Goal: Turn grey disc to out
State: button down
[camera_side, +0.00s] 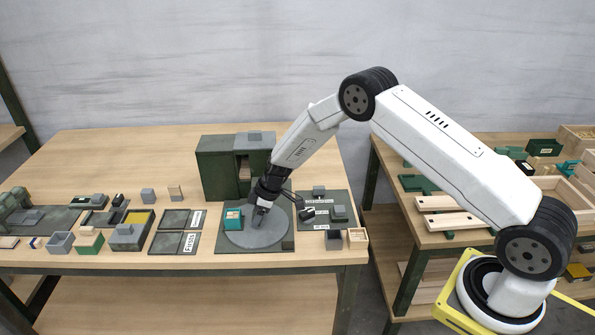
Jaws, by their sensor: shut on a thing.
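The grey disc (257,239) lies flat on a dark green base plate (226,248) near the front right of the wooden table. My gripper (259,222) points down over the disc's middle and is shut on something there. The gripped part is small and mostly hidden by the fingers; it looks like a raised grip on the disc. A teal box with a light brown top (232,218) stands on the disc's left side, just left of my gripper.
A tall dark green cabinet (217,170) stands behind the disc. A plate with grey blocks (340,212) is to the right. Two dark labelled panels (172,243) lie to the left, with several blocks and trays beyond. The table's back left is clear.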

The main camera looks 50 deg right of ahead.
aim_at(269, 222)
grip_release()
jog(key=v, duration=0.7)
jog(key=shift+r, duration=0.35)
jog(key=shift+s+d+r, duration=0.1)
jog(key=shift+s, duration=0.1)
jog(key=s+r+m+h, duration=0.1)
jog(key=s+r+m, duration=0.3)
jog(key=s, duration=0.9)
jog(key=s+r+m+h, duration=0.2)
jog(key=s+r+m, duration=0.3)
jog(key=s, duration=0.9)
jog(key=shift+a+r+g, duration=0.3)
jog(key=shift+r, duration=0.6)
